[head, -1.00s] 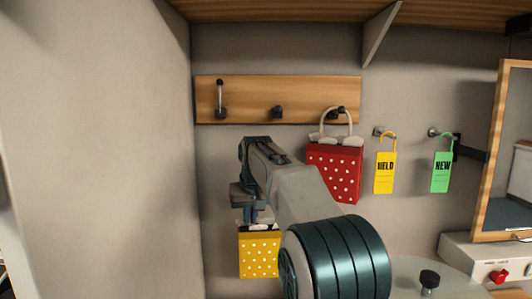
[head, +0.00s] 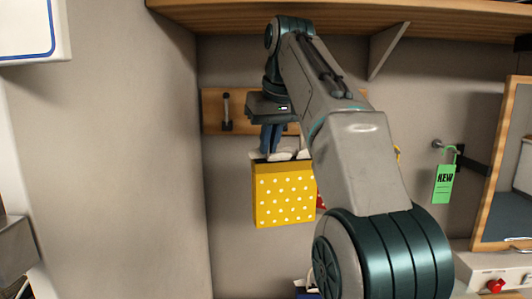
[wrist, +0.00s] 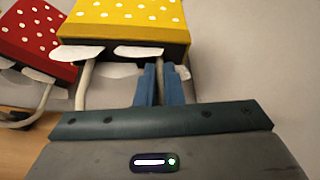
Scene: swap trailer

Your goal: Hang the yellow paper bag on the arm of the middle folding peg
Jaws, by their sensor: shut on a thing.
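The yellow paper bag (head: 285,198) with white dots hangs below my gripper (head: 270,140), just under the peg board's level. My gripper is shut on the bag's pale handle; the blue fingers (wrist: 160,84) pinch it in the wrist view, where the yellow bag (wrist: 125,14) is at the top. The wooden peg board (head: 212,112) is on the wall behind. Its left peg (head: 226,112) shows with an upright arm. The middle peg is hidden behind my gripper and arm in the head view. I cannot tell the gap between handle and peg.
The red dotted bag (wrist: 36,32) is close beside the yellow bag; my arm hides most of it in the head view. A green tag (head: 444,184) hangs on a hook to the right. A wooden shelf (head: 400,17) with a bracket (head: 388,48) is above.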

